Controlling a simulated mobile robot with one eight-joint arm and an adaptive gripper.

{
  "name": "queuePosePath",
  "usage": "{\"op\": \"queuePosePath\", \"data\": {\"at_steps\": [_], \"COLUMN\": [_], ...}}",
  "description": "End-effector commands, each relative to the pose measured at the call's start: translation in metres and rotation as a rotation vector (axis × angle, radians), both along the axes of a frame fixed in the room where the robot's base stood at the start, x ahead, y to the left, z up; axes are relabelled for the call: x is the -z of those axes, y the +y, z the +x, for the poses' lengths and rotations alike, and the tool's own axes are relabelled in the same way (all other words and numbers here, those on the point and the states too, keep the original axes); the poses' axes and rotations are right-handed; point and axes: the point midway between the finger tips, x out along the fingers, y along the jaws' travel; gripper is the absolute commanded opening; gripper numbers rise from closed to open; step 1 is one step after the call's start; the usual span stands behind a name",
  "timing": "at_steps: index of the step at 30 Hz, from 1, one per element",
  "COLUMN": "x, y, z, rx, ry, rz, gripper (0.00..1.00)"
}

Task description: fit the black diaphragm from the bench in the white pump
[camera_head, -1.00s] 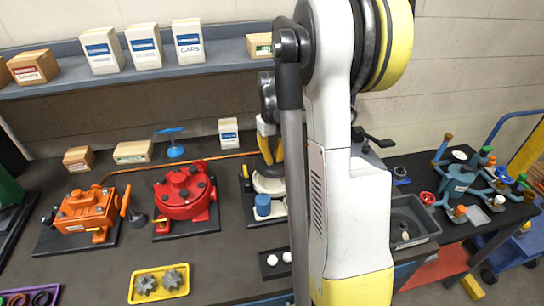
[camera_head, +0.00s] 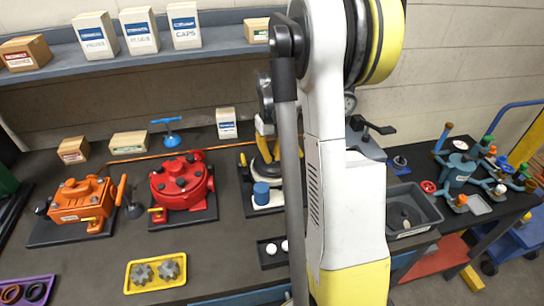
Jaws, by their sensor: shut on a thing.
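The white pump (camera_head: 276,198) stands on a dark base plate in the middle of the bench, with a blue cylinder (camera_head: 261,192) at its front. My gripper (camera_head: 266,153), with yellow and black parts, is above the pump and partly hidden behind my own arm. It is shut on a dark round piece, seemingly the black diaphragm (camera_head: 262,170), which is at the top of the pump. I cannot tell whether the diaphragm touches the pump or is seated in it.
A red pump (camera_head: 181,184) and an orange pump (camera_head: 82,203) stand to the left. A yellow tray (camera_head: 132,285) of grey gears, a black tray (camera_head: 264,259) with white balls and a purple tray (camera_head: 45,281) lie in front. A grey bin (camera_head: 425,215) stands right.

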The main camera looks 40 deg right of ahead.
Motion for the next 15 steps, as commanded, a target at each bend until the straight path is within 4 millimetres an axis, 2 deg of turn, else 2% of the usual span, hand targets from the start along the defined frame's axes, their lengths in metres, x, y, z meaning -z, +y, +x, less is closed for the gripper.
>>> {"op": "queuePosePath", "data": {"at_steps": [15], "x": [0.012], "y": [0.000], "z": [0.000], "rx": [0.000], "ry": [0.000], "rz": [0.000], "gripper": [0.00]}}
